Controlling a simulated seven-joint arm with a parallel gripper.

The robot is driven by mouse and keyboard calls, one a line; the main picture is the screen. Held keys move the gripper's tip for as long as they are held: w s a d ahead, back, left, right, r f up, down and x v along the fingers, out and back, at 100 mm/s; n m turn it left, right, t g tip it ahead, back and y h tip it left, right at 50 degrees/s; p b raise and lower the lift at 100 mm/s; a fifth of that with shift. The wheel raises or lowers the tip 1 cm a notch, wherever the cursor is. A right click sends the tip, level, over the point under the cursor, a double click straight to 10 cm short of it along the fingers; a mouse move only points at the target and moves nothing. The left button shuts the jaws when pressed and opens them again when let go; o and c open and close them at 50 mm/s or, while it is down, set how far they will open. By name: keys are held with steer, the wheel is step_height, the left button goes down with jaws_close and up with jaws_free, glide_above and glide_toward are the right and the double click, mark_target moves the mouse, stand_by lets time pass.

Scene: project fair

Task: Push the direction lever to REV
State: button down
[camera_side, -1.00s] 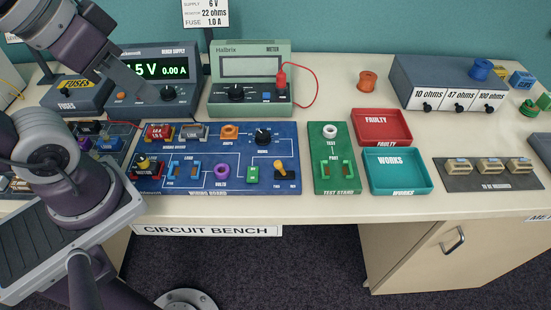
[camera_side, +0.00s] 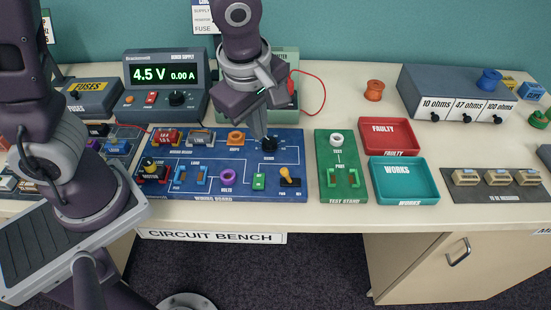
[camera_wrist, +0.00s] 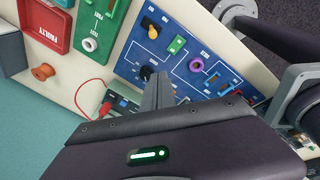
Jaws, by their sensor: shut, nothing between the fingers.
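The direction lever (camera_side: 285,174) is a yellow-orange handle on a small black base, at the lower right of the blue wiring board (camera_side: 206,164). The small labels below its base look like FWD at left and REV at right. The handle leans up and to the left, towards the FWD side. It also shows at the top of the wrist view (camera_wrist: 150,27). My gripper (camera_side: 261,133) is shut and empty, pointing down over the back right of the board. It is behind the lever and apart from it. Its fingers show in the wrist view (camera_wrist: 160,80).
A black rotary knob (camera_side: 269,146) is close to my fingertips. A green switch (camera_side: 259,181) and a purple ring (camera_side: 228,176) are left of the lever. The green test stand (camera_side: 341,165) is to the right. The meter (camera_side: 283,60) stands behind my gripper. The bench front is clear.

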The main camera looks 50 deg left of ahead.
mark_target(287, 176)
steer(key=x, duration=1)
steer(key=shift+s+f, duration=0.1)
steer(key=shift+f, duration=0.1)
steer(key=d, duration=0.1)
steer(key=d+r, duration=0.1)
steer(key=d, duration=0.1)
steer(key=shift+d+r, duration=0.15)
steer(key=shift+d, duration=0.35)
